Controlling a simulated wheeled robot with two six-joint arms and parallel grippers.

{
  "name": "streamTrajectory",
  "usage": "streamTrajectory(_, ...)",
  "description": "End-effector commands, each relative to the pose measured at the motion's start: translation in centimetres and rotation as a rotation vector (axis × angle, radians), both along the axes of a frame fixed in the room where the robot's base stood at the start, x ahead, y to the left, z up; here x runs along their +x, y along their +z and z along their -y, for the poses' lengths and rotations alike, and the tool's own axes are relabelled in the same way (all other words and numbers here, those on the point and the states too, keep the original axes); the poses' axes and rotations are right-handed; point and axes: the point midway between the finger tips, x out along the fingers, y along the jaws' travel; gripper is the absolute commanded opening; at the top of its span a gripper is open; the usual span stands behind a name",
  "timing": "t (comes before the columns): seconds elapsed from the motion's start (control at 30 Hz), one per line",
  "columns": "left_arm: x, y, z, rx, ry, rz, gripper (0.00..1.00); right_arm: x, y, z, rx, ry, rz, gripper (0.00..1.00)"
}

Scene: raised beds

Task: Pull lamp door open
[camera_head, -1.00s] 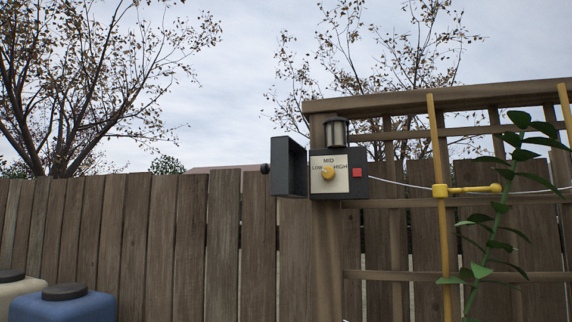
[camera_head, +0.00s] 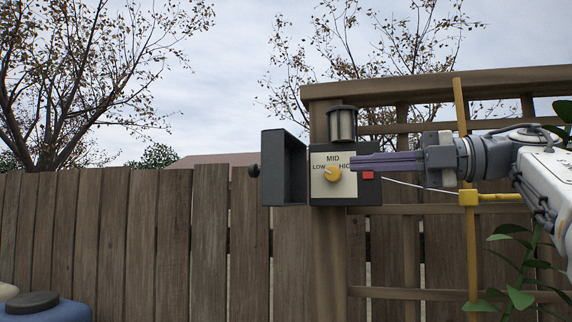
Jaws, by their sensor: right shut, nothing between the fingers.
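The lamp box (camera_head: 372,193) is mounted on a wooden post, with a pale dial plate marked LOW, MID and HIGH, a yellow knob (camera_head: 332,173) and a red button (camera_head: 368,175). Its dark door (camera_head: 284,168) stands swung open to the left, with a round black knob (camera_head: 254,170) on its far side. A small lamp (camera_head: 342,122) sits on top. My right gripper (camera_head: 354,165) comes in from the right, its shut fingers pointing left in front of the plate, covering part of HIGH. Whether it touches the plate I cannot tell. My left gripper is not in view.
A wooden fence (camera_head: 150,230) runs behind. A trellis with a yellow cane (camera_head: 471,250) and a leafy plant (camera_head: 518,297) stands at the right, near my arm. A blue container (camera_head: 50,312) is at lower left. The space left of the door is clear.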

Motion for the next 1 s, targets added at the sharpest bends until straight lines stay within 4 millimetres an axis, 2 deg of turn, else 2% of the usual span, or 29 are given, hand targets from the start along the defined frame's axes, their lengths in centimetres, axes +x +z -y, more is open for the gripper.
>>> streamTrajectory(0.17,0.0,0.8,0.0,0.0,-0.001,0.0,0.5,0.8,0.3,-2.5,0.0,0.006,0.0,0.0)
streamTrajectory(0.4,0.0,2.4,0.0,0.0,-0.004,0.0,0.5,2.7,0.4,-7.4,0.001,0.007,0.0,0.0)
streamTrajectory(0.6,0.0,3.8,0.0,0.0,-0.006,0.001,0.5,4.1,0.4,-10.7,0.002,0.005,0.0,0.0)
streamTrajectory(0.8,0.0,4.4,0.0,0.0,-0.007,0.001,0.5,4.8,0.2,-12.3,0.001,0.002,0.001,0.0)
streamTrajectory(1.0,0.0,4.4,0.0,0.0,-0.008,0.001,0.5,5.0,0.0,-12.6,0.0,0.001,0.003,0.0)
